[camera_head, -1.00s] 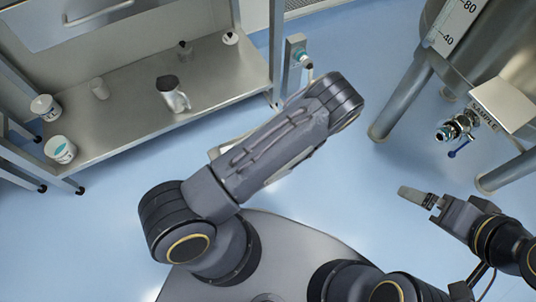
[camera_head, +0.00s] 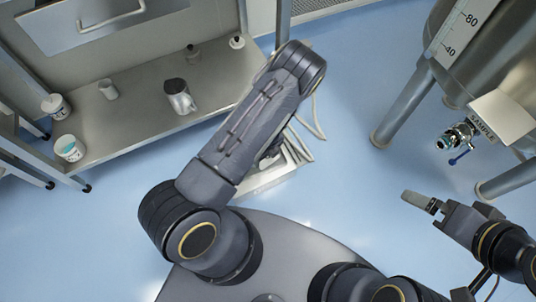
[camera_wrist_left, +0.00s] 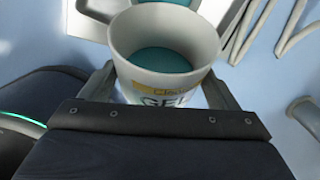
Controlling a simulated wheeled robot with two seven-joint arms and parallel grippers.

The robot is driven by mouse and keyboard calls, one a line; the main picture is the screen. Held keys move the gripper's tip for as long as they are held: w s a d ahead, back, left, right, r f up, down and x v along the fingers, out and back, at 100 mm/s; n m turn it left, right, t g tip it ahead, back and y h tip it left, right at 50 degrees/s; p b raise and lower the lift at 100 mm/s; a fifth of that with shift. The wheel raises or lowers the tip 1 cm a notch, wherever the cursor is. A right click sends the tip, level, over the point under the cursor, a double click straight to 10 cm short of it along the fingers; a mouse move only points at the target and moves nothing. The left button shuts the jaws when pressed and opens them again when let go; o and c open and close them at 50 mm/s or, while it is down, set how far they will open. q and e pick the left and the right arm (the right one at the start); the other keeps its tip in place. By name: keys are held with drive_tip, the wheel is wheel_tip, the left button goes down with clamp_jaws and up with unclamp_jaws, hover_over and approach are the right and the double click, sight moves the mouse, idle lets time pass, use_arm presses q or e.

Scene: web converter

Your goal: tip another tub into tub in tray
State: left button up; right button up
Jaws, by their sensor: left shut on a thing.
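A grey-white tub (camera_wrist_left: 165,72) with a GEL label and teal contents is held upright between my left gripper's fingers (camera_wrist_left: 160,88) in the left wrist view. Just beyond its rim, a sliver of teal and a pale rim (camera_wrist_left: 182,3) shows at the top edge, apparently the other tub. The tray (camera_wrist_left: 92,18) shows beside it. In the head view the tray (camera_head: 262,182) is low at centre, mostly behind my left arm, which also hides the held tub. My right gripper (camera_head: 420,202) is seen side-on over the floor at right; its opening cannot be made out.
A steel bench (camera_head: 135,125) at left carries a metal jug (camera_head: 179,97), a small cup (camera_head: 108,89) and bottles. Two white tubs (camera_head: 69,148) stand at its left end. A steel vessel with a sample valve (camera_head: 458,136) is at right. Hoses lie near the tray.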

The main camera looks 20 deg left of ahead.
use_arm(q)
drive_tip(key=shift+w+a+r+h, duration=0.15)
drive_tip(key=shift+r+h, duration=0.15)
drive_tip(key=shift+h, duration=0.1)
drive_tip(key=shift+w+a+r+g+h+p, duration=0.1)
drive_tip(key=shift+a+r+g+h+p, duration=0.35)
drive_tip(key=shift+p, duration=0.3)
drive_tip(key=shift+w+a+r+g+h, duration=0.1)
drive_tip(key=shift+g+h, duration=0.15)
drive_tip(key=shift+h, duration=0.3)
drive_tip(key=shift+w+a+r+g+h, duration=0.2)
drive_tip(key=shift+a+g+h, duration=0.15)
drive_tip(key=shift+h, duration=0.25)
drive_tip(key=shift+w+a+r+g+h+b, duration=0.1)
drive_tip(key=shift+w+a+g+h+b, duration=0.05)
drive_tip(key=shift+a+g+h+b, duration=0.15)
drive_tip(key=shift+w+a+r+g+h+b, duration=0.1)
drive_tip(key=shift+a+h, duration=0.1)
drive_tip(key=shift+h, duration=0.2)
drive_tip(key=shift+r, duration=0.1)
